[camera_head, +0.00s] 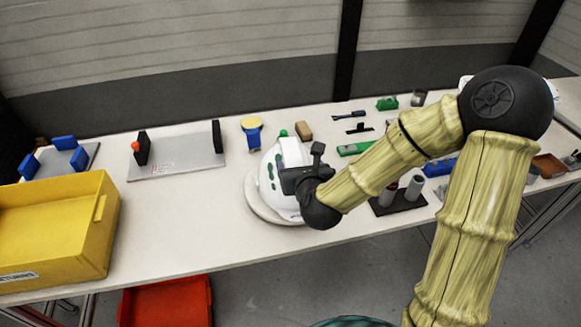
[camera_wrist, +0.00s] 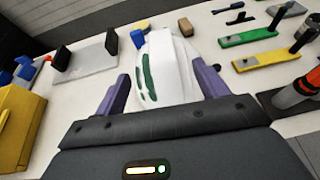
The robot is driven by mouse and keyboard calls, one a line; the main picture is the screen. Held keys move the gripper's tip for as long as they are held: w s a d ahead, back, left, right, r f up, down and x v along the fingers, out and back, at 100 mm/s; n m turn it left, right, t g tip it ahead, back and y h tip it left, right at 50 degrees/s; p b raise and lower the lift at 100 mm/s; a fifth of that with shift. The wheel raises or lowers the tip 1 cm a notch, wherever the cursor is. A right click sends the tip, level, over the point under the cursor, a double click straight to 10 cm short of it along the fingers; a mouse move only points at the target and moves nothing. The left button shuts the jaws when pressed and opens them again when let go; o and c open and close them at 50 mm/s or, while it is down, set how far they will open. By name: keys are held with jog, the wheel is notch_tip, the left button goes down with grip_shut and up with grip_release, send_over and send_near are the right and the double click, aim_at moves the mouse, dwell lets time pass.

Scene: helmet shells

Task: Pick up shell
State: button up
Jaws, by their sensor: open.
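A white helmet shell (camera_head: 272,185) with green slots sits on a round pale stand (camera_head: 252,200) near the table's front edge. In the wrist view the shell (camera_wrist: 170,72) stands straight ahead, between the two purple fingers of my gripper (camera_wrist: 160,92). The fingers are apart, one on each side of the shell's near part, and I cannot tell whether either touches it. In the head view my gripper (camera_head: 300,176) is at the shell's right side, and my wrist hides part of the shell.
A yellow bin (camera_head: 85,225) stands at the table's left end. A grey plate with black uprights (camera_head: 180,158) lies left of the shell. A blue and yellow item (camera_head: 252,130), a tan block (camera_head: 304,130) and green tools (camera_head: 352,148) lie behind it. A red bin (camera_head: 165,303) is below the table.

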jog(key=p, duration=0.1)
send_near(291, 149)
jog(key=x, duration=0.4)
jog(key=shift+w, duration=0.1)
jog(key=shift+p+x, duration=0.8)
jog(key=shift+x, duration=1.85)
grip_shut()
